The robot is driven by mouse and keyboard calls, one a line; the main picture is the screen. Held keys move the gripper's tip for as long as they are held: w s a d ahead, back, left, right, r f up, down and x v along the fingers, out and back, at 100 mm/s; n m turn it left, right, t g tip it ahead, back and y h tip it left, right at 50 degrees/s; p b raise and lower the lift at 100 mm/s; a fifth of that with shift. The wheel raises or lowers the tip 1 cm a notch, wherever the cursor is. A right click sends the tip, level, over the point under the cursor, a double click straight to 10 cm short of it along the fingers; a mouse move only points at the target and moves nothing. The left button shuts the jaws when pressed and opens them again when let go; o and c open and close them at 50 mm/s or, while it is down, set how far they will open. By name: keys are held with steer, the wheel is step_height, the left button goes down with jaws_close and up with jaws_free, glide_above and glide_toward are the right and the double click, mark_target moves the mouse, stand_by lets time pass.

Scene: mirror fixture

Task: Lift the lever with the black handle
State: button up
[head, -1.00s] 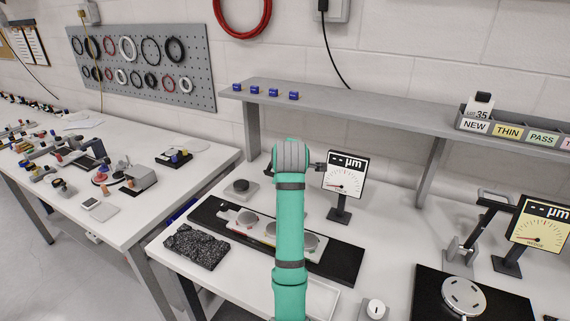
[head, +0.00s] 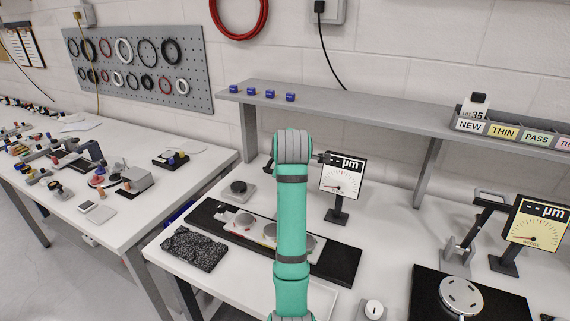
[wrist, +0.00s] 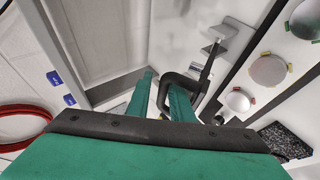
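The lever's black handle (wrist: 166,84) is a C-shaped grip in the wrist view. A dark bar runs from it to a pale grey bracket (wrist: 222,34). My gripper (wrist: 157,97) has two teal fingers, apart, one on each side of part of the handle. I cannot tell whether they touch it. In the head view my teal arm hides most of this lever and my gripper. A second lever with a dark arm (head: 486,212) stands at the right on a grey bracket, beside a cream dial display (head: 537,225).
A white dial display (head: 342,175) stands just right of my arm. A black tray (head: 340,262) with round discs lies below it, with a dark granular block (head: 194,248) at its left. A grey shelf (head: 390,117) runs along the wall behind.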

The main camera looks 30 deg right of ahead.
steer(key=shift+s+a+r, duration=0.1)
steer(key=shift+s+r, duration=0.55)
steer(key=shift+r, duration=0.55)
steer(key=shift+s+a+r, duration=0.1)
steer(key=shift+s+r, duration=0.6)
steer(key=shift+r, duration=0.45)
steer(key=shift+s+a+r, duration=0.1)
steer(key=shift+s+r, duration=0.55)
steer(key=shift+r, duration=0.55)
steer(key=shift+r, duration=0.1)
